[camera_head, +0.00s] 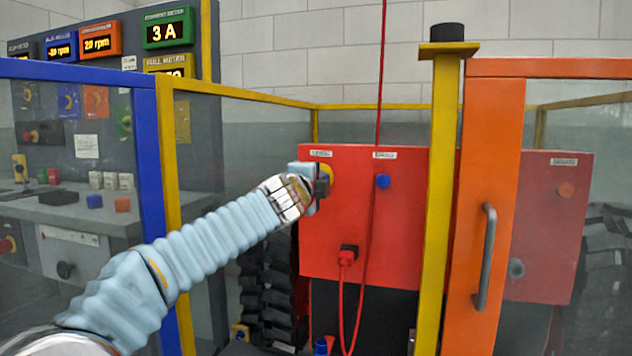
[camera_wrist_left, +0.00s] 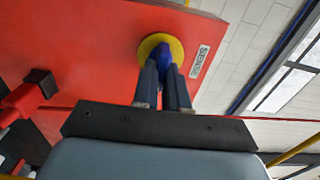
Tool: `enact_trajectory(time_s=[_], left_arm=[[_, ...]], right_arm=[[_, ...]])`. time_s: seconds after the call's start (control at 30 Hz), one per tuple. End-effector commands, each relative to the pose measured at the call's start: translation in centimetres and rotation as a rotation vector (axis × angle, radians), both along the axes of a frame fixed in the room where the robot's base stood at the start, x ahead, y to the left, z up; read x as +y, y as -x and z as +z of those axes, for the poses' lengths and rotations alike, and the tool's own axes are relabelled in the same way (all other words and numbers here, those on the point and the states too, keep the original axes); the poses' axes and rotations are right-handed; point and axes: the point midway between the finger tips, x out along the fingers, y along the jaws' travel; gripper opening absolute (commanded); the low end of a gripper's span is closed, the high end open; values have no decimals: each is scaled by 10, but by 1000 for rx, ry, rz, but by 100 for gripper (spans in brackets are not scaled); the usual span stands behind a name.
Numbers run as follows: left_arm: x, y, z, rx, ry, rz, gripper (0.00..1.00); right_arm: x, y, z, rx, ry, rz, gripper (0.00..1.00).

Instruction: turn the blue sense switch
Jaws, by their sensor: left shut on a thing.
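The blue sense switch (camera_wrist_left: 163,53) shows in the left wrist view as a blue knob on a round yellow plate (camera_wrist_left: 176,42), set in the red panel (camera_wrist_left: 80,50). A small white label is beside the plate. My left gripper (camera_wrist_left: 162,72) is shut on the blue knob, one dark finger on each side. In the head view my left gripper (camera_head: 321,182) reaches the upper left of the red panel (camera_head: 345,225). It hides the knob there; part of the yellow plate (camera_head: 327,171) shows. My right gripper is not in view.
A smaller blue button (camera_head: 383,181) is right of the switch, near a hanging red cable (camera_head: 381,70). A red plug (camera_head: 347,255) is below. A yellow post (camera_head: 440,200) and an orange gate (camera_head: 487,190) stand right. A blue post (camera_head: 150,200) is left, near my arm.

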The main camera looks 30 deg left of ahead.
Motion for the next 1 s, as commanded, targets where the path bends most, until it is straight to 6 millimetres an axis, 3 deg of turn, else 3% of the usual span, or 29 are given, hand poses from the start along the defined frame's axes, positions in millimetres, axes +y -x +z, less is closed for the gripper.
enact_trajectory(time_s=[0.07,0.1,0.27,0.63,0.77,1.0], left_arm=[[-1,-1,-2,4,2,-2,0],[-1,-1,-3,4,2,-2,16],[-1,-1,-2,3,2,-2,38],[-2,8,-1,0,2,-2,38],[-8,30,-3,-2,3,-2,38],[-21,89,-2,-2,3,-2,38]], right_arm=[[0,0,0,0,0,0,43],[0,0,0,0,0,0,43],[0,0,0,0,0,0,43],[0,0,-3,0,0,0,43],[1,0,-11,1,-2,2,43],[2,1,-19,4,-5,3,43]])
